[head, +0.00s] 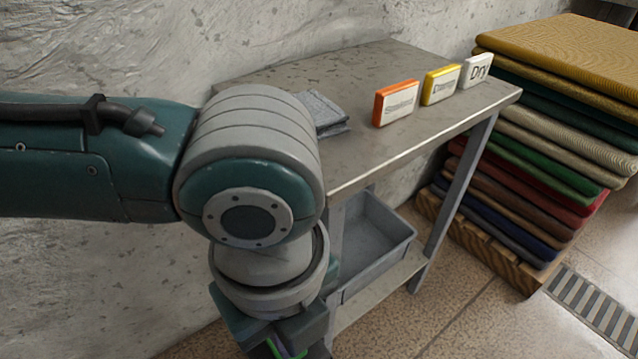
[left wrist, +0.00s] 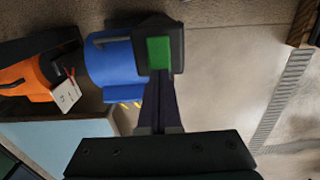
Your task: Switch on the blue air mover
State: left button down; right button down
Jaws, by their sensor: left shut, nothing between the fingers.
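The blue air mover (left wrist: 112,62) shows in the left wrist view, left of and partly behind my left gripper. A dark handle-like part lies on its surface, and I cannot make out a switch. My left gripper (left wrist: 158,52) has dark fingers with a green patch and is shut and empty. It overlaps the right edge of the blue air mover in this view; I cannot tell if they touch. In the head view only a bit of the gripper shows at the bottom edge, and the blue air mover is not visible. My right gripper is not in view.
An orange machine (left wrist: 28,80) with a white tag (left wrist: 66,95) stands beside the blue one. A metal table (head: 350,85) carries orange, yellow and white signs and grey cloths (head: 322,112). A grey bin (head: 375,240) sits below. Folded rugs (head: 560,110) are stacked right.

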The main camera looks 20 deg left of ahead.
pick_arm(q)
jog(key=shift+f+b, duration=0.6)
jog(key=shift+f, duration=0.4)
jog(key=shift+r, duration=0.1)
notch_tip(320, 180, up, 7)
jog(key=p, duration=0.8)
dwell(0.5)
